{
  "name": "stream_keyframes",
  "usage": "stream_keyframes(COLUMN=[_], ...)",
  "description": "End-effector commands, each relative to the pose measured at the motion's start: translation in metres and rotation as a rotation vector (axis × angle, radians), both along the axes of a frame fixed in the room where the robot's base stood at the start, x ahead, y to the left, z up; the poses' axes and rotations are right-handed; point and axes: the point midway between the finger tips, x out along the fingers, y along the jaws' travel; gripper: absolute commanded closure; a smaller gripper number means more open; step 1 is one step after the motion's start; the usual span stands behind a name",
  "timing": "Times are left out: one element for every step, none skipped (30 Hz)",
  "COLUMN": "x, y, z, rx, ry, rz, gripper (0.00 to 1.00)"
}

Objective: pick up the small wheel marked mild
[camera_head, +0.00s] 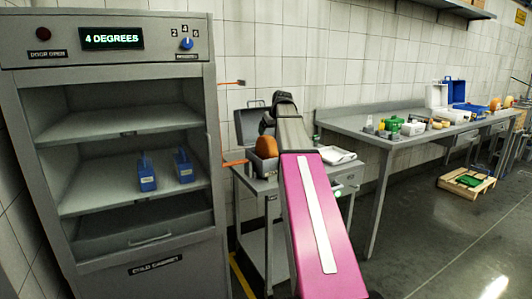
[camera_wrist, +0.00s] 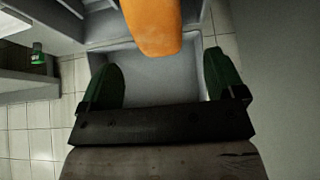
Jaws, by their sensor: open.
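No wheel with a readable "mild" mark shows in either view. A rounded orange thing (camera_head: 266,147), possibly a cheese wheel, is on the small grey cart (camera_head: 345,178) in the head view, beside my arm. In the wrist view an orange rounded thing (camera_wrist: 153,25) enters from the top edge, beyond my gripper. My gripper (camera_wrist: 160,72) is open, its two green fingers wide apart with nothing between their tips. I cannot make out my gripper in the head view, where my arm covers part of the cart. Two more orange round things (camera_head: 495,104) are on the far bench.
A grey open-lidded box (camera_head: 250,124) and a white tray (camera_head: 337,155) are on the cart. A cold cabinet (camera_head: 122,268) with two blue items (camera_head: 147,172) stands left. A long bench (camera_head: 352,124) with several items runs right. A pallet (camera_head: 467,184) lies on the floor.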

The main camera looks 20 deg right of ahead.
Motion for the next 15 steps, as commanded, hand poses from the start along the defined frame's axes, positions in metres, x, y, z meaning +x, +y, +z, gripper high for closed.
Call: stream_keyframes(x=[0.005, 0.007, 0.009, 0.010, 0.011, 0.012, 0.013, 0.014, 0.016, 0.018, 0.021, 0.024, 0.027, 0.029, 0.033], y=[0.001, 0.001, 0.002, 0.002, 0.002, 0.003, 0.003, 0.003, 0.003, 0.003, 0.004, 0.004, 0.004, 0.005, 0.005], z=[-0.007, -0.010, -0.013, -0.015, -0.017, -0.019, -0.020, -0.021, -0.023, -0.026, -0.028, -0.032, -0.036, -0.040, -0.045], rx=[0.000, 0.000, 0.001, 0.000, 0.000, 0.000, 0.000, 0.000, 0.000, 0.000, 0.000, 0.000, 0.000, 0.000, 0.000], ry=[0.001, 0.001, 0.001, 0.001, 0.001, 0.001, 0.000, 0.000, 0.000, 0.000, 0.000, 0.001, 0.001, 0.002, 0.002], rz=[0.000, 0.000, 0.001, 0.000, 0.000, 0.000, 0.000, 0.000, 0.000, 0.000, 0.000, 0.000, 0.000, 0.001, 0.000], gripper=[0.12, 0.12, 0.12, 0.12, 0.12, 0.12, 0.12, 0.12, 0.12, 0.12, 0.12, 0.12, 0.12, 0.12, 0.12])
